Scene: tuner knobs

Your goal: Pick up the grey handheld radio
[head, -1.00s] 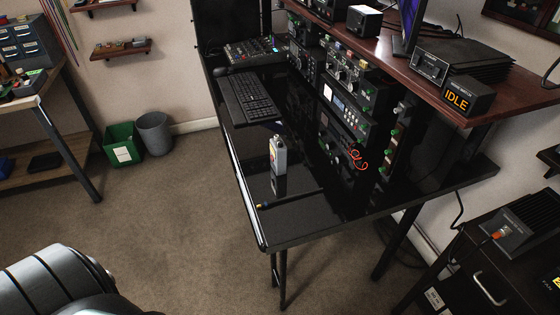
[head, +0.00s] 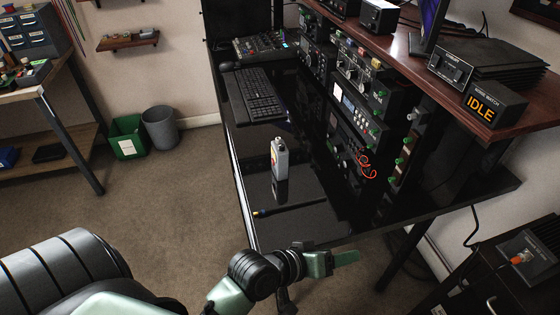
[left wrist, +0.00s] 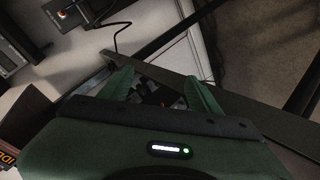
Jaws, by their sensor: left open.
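The grey handheld radio (head: 279,158) stands upright on the glossy black desk (head: 310,222), near its left edge in the head view. My left gripper (head: 345,258) is at the near end of the desk, to the right of the radio and nearer to me, clearly apart from it. Its two green fingers also show in the left wrist view (left wrist: 160,88), spread apart. I cannot make out the radio there; a dark cluttered area shows between the fingers. My right gripper is not in view.
Rack units (head: 350,112) with knobs and orange cables line the right. The desktop around the radio is mostly clear.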

